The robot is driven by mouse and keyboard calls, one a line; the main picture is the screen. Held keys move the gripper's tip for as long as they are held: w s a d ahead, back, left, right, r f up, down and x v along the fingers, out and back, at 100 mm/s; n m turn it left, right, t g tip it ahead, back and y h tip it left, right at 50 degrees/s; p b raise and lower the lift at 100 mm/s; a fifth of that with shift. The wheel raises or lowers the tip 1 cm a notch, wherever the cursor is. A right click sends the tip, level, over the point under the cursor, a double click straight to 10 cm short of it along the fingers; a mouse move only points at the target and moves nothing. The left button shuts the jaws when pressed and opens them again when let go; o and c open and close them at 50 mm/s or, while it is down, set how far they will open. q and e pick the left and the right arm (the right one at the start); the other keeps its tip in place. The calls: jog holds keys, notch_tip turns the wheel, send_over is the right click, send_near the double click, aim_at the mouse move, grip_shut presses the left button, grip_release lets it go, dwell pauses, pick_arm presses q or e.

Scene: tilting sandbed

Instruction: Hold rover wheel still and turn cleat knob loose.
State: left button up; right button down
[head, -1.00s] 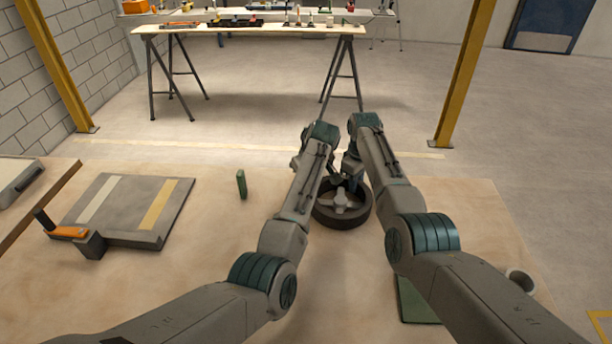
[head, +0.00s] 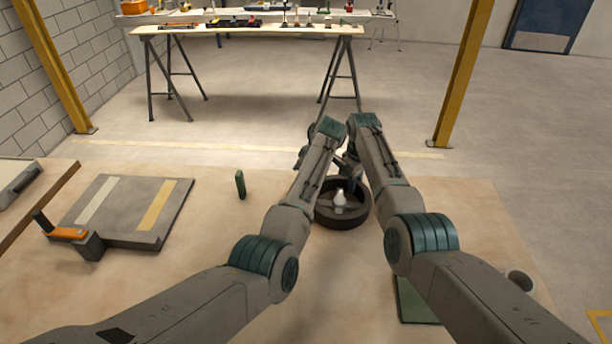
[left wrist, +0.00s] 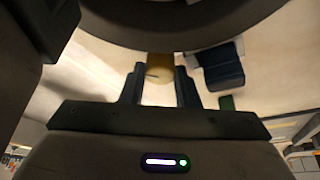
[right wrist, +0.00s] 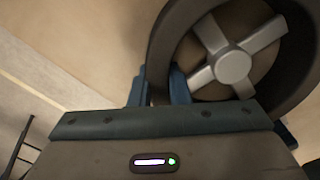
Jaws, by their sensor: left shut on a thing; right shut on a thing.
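The rover wheel (head: 352,218) is a dark tyre lying on the sandy bed, with a pale grey hub. In the right wrist view its tyre (right wrist: 165,35) and grey spoked hub (right wrist: 233,66) fill the upper right. My right gripper (right wrist: 158,92) is shut on the tyre's wall, one blue finger on each side. In the left wrist view the cleat knob (left wrist: 160,68) is a small yellow piece beside the tyre. My left gripper (left wrist: 160,88) is shut on it. In the head view the arms hide the knob and most of both grippers.
A grey slab (head: 122,222) with pale and yellow stripes lies at left, with an orange-and-black clamp (head: 75,235) at its front. A small green block (head: 240,184) stands between slab and wheel. A green plate (head: 415,302) and a cup (head: 518,281) are at right.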

pick_arm(q)
jog(key=o, duration=0.7)
jog(key=m+t+h, duration=0.1)
jog(key=m, duration=0.3)
jog(key=shift+s+a, duration=0.1)
jog(key=m+h, duration=0.1)
jog(key=m, duration=0.2)
jog(key=shift+a+t, duration=0.1)
jog(key=shift+t, duration=0.3)
jog(key=m+h, duration=0.1)
jog(key=m, duration=0.2)
jog(key=shift+a, duration=0.1)
jog(key=m+h, duration=0.2)
jog(key=m, duration=0.2)
jog(key=shift+a+m, duration=0.15)
jog(key=shift+m, duration=0.45)
jog(key=v, duration=1.2)
jog(key=shift+a, duration=0.15)
